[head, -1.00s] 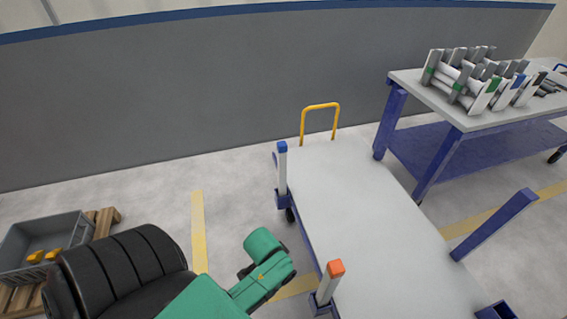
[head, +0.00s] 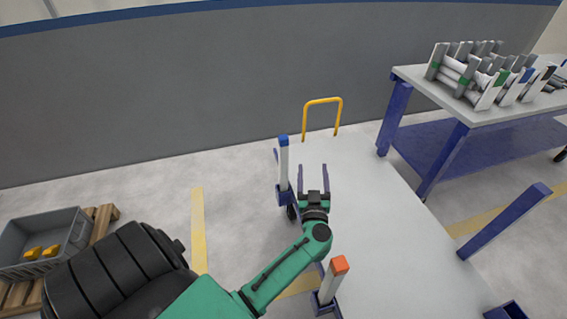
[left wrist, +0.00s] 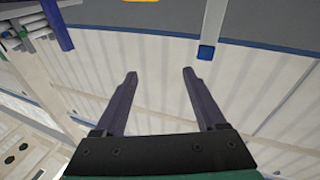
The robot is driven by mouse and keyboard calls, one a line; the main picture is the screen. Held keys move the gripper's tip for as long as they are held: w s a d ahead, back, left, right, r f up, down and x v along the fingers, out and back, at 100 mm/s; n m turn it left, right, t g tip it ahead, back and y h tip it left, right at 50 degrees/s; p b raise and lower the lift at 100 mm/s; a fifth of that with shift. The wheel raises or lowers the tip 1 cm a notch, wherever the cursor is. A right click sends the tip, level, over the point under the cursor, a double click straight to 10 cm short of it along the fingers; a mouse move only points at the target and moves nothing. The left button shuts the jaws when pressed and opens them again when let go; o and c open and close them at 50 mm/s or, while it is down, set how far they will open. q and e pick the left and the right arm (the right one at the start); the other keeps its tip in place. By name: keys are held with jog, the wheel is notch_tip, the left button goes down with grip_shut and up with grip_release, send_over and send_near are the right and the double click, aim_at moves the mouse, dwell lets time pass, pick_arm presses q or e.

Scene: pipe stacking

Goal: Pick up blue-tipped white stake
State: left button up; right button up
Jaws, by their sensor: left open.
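The blue-tipped white stake (head: 284,163) stands upright at the left edge of the cart in the head view, its foot in a blue bracket. In the left wrist view, what looks like its blue tip and white shaft (left wrist: 207,50) show at upper right, beyond the fingers and outside the gap between them. My left gripper (head: 312,168) is open and empty, just right of the stake in the head view, with its fingers pointing to the back. Its two fingers also show apart in the left wrist view (left wrist: 160,73). My right gripper is in no view.
An orange-tipped stake (head: 328,281) stands at the cart's near left corner. The white cart top (head: 385,225) is bare. A yellow handle (head: 322,101) rises at its far end. A table (head: 480,113) with pipe racks stands at right; a grey crate (head: 45,266) sits at lower left.

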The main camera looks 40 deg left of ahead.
aim_at(285, 159)
pick_arm(q)
jog(key=s+a+f+n+g+y, duration=0.2)
jog(key=s+a+f+n+g, duration=0.15)
jog(key=f+g, duration=0.2)
jog(key=shift+m, duration=0.45)
jog(key=x, duration=0.2)
jog(key=b+x, duration=0.1)
jog(key=x, duration=0.5)
jog(key=shift+w+a+r+b, duration=0.15)
jog(key=shift+a+r+b, duration=0.1)
jog(key=shift+b, duration=0.1)
jog(key=b+x, duration=0.1)
jog(key=x, duration=0.4)
jog(key=shift+w+a+r+b, duration=0.1)
jog(key=shift+w+a+b, duration=0.05)
jog(key=shift+a+b, duration=0.15)
jog(key=shift+d+r, duration=0.1)
jog(key=c, duration=0.3)
grip_shut()
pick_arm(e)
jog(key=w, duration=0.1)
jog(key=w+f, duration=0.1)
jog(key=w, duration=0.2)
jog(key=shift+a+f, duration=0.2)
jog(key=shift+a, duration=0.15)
